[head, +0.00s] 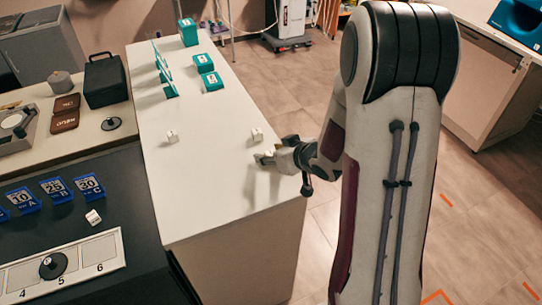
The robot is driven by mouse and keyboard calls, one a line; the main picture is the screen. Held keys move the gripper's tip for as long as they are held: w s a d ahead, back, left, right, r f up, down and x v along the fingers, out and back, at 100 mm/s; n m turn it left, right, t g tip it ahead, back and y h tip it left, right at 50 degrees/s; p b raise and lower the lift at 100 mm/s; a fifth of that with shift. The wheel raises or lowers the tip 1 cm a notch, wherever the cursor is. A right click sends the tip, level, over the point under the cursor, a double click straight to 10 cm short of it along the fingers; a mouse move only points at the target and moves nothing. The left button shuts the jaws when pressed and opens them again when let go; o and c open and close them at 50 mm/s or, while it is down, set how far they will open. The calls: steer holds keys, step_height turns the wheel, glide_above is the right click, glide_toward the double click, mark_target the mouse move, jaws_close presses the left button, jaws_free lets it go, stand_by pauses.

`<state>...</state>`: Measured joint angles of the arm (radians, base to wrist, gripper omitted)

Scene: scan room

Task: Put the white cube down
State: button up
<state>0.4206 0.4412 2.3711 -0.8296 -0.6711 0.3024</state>
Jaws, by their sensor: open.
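A white cube (257,135) with a dark mark sits on the white counter (205,190) near its right edge. A second white cube (172,136) with a mark sits further left on the same counter. My gripper (263,158) is low over the counter's right edge, just in front of the right cube and apart from it in the picture. Its fingers are open and point left. A small pale patch shows at the fingertips; I cannot tell whether it is a finger or another cube. A third white cube (93,217) lies tilted on the dark table at left.
Teal boxes (203,63) and a teal rack (162,68) stand at the counter's far end. Blue number cards (56,190) and a numbered panel (65,268) with a black knob are on the dark table. The counter's front half is clear.

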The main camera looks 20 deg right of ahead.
steer(key=c, duration=1.1)
steer(key=shift+r, duration=0.1)
steer(key=shift+r, duration=4.9)
